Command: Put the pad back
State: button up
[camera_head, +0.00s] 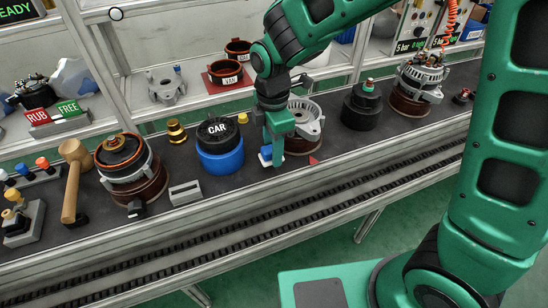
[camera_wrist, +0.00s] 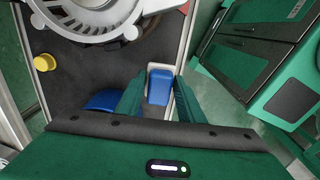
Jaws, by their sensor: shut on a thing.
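The pad is a small block with a blue face and a white part. In the head view the pad (camera_head: 265,154) shows at the left side of my gripper (camera_head: 276,152), just above the dark bench top. In the wrist view the pad (camera_wrist: 159,88) sits between the two green fingers of my gripper (camera_wrist: 158,96), which is shut on it. The fingers hide part of the pad in the head view. I cannot tell whether its underside touches the bench.
A blue tub marked CAR (camera_head: 220,158) stands left of my gripper. A grey alternator housing (camera_head: 303,125) stands close behind it, with a small red piece (camera_head: 313,160) in front. A grey slotted block (camera_head: 185,192) lies further left. The conveyor (camera_head: 230,222) runs along the front.

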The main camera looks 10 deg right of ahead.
jog(key=shift+d+f, duration=0.15)
jog(key=shift+f, duration=1.95)
jog(key=o, duration=1)
jog(key=shift+f, duration=0.1)
notch_tip(320, 180, up, 12)
jog(key=shift+r, duration=0.15)
